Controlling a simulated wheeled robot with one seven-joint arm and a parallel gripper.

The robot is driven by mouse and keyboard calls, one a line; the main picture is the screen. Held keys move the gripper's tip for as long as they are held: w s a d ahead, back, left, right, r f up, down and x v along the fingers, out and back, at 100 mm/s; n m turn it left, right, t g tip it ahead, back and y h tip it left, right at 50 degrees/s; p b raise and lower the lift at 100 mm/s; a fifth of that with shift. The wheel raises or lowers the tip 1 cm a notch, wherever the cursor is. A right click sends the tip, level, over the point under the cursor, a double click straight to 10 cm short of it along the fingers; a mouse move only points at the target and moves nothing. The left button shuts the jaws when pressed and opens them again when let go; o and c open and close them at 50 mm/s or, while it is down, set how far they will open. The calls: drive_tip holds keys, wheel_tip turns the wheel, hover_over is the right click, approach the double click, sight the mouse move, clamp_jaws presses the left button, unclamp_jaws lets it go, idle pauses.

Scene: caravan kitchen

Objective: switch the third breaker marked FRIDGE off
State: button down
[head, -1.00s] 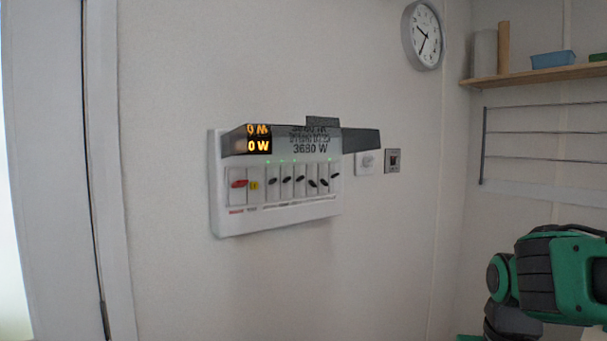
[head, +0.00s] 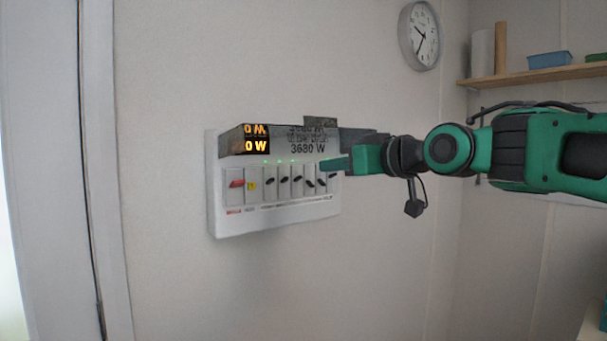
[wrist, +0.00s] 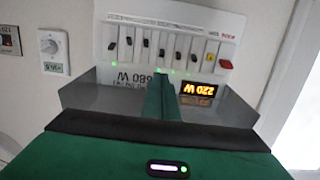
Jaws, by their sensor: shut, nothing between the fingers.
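The breaker panel (head: 218,205) is on the wall in the head view, with a red switch, a yellow button and a row of black toggles. The third black toggle from the left (head: 297,180) is up, with a green light above it. The small labels are too small to read. My gripper (head: 330,165) is shut and empty, in front of the panel's right end in the head view. The wrist view shows the panel upside down; the third toggle (wrist: 161,54) lies just beyond the tips of my gripper (wrist: 163,82). Contact is not visible.
A dark hood with displays (head: 237,142) juts out above the toggles. A clock (head: 420,36) and a shelf (head: 530,76) are higher up. The wall below the panel is clear.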

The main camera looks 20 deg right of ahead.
sight(296, 171)
drive_tip(key=x, duration=1)
idle(0.4)
